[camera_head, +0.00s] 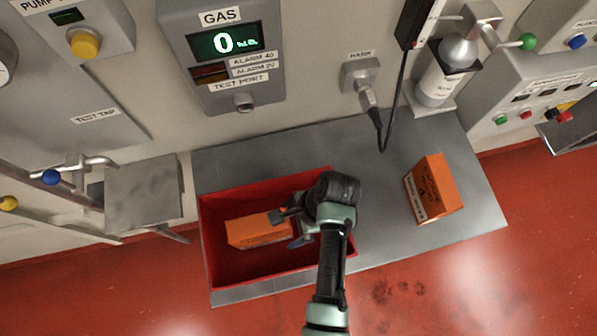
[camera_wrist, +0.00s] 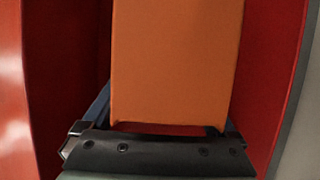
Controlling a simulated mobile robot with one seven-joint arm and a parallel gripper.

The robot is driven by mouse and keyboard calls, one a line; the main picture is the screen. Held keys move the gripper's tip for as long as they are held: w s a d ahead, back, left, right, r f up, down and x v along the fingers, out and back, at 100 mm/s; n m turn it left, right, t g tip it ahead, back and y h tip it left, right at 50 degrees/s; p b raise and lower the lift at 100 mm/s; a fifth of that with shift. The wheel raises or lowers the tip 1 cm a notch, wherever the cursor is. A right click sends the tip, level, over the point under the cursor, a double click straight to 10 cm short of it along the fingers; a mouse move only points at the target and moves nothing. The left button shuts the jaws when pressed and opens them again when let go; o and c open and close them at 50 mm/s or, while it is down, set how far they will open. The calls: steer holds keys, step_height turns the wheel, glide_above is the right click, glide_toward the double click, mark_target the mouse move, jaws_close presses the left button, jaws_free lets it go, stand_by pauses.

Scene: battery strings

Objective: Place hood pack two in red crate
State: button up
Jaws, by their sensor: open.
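A red crate (camera_head: 206,232) sits on the left part of the grey shelf. An orange pack (camera_head: 258,229) lies inside it, and it fills the middle of the wrist view (camera_wrist: 177,60). My gripper (camera_head: 290,228) is over the crate at the right end of this pack. In the wrist view my gripper (camera_wrist: 158,128) is open, with its fingers on either side of the pack's near end. Whether they touch it I cannot tell. A second orange pack (camera_head: 434,188) stands on the shelf to the right of the crate. I cannot read which pack is number two.
The grey shelf (camera_head: 385,240) is clear between the crate and the right pack. Behind it are a gas panel (camera_head: 225,50), a cable plugged into a wall socket (camera_head: 366,92) and a bottle in a holder (camera_head: 437,85). A grey box (camera_head: 142,195) and pipes stand left of the crate.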

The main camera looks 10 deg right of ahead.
steer(key=v, duration=1)
